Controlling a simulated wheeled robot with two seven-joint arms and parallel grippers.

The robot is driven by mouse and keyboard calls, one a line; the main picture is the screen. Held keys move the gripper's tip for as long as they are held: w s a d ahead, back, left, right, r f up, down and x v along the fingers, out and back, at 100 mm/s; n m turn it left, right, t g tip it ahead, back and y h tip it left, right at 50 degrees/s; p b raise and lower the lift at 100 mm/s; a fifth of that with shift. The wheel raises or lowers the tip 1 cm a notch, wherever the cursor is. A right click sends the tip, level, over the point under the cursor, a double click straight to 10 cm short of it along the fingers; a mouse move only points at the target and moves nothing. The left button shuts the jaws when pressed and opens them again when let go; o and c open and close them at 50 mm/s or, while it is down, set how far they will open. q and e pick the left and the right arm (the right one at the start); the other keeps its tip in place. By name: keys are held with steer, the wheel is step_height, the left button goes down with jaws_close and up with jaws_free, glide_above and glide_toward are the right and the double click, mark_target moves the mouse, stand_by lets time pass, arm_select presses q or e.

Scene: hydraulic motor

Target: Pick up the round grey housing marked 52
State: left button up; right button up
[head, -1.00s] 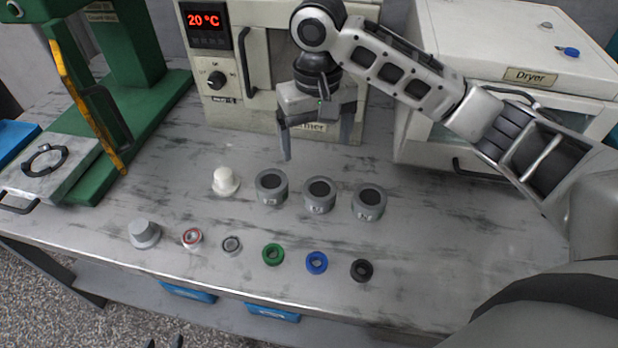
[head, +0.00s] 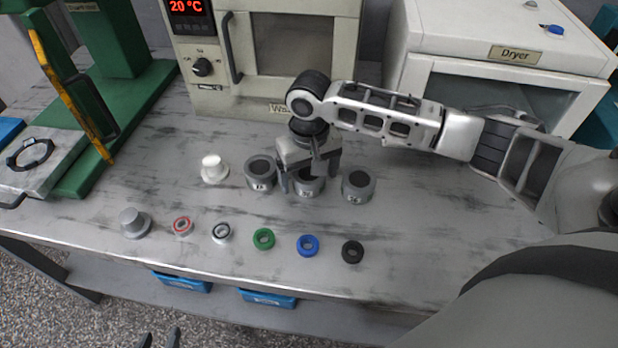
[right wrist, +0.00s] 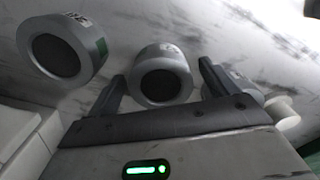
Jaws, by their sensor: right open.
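Three round grey housings with dark round tops stand in a row: a left one (head: 260,173), a middle one (head: 309,186) and a right one (head: 358,187). Their numbers are too small to read surely, so I cannot tell which is 52. My right gripper (head: 304,184) is open over the middle housing, partly hiding it. In the right wrist view the middle housing (right wrist: 163,75) lies between the open fingers (right wrist: 160,88), with no clear contact. Another housing (right wrist: 62,47) is outside them. My left gripper (head: 160,340) shows only two separated fingertips at the bottom edge.
A white knob-like part (head: 214,169) stands left of the housings. In front lie a grey stepped part (head: 135,222) and red, silver, green (head: 263,239), blue (head: 308,245) and black (head: 352,251) rings. An oven (head: 290,45), a dryer (head: 510,85) and a green press (head: 125,120) stand behind.

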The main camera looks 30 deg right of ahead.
steer(key=c, duration=1.1)
steer(key=shift+c, duration=1.1)
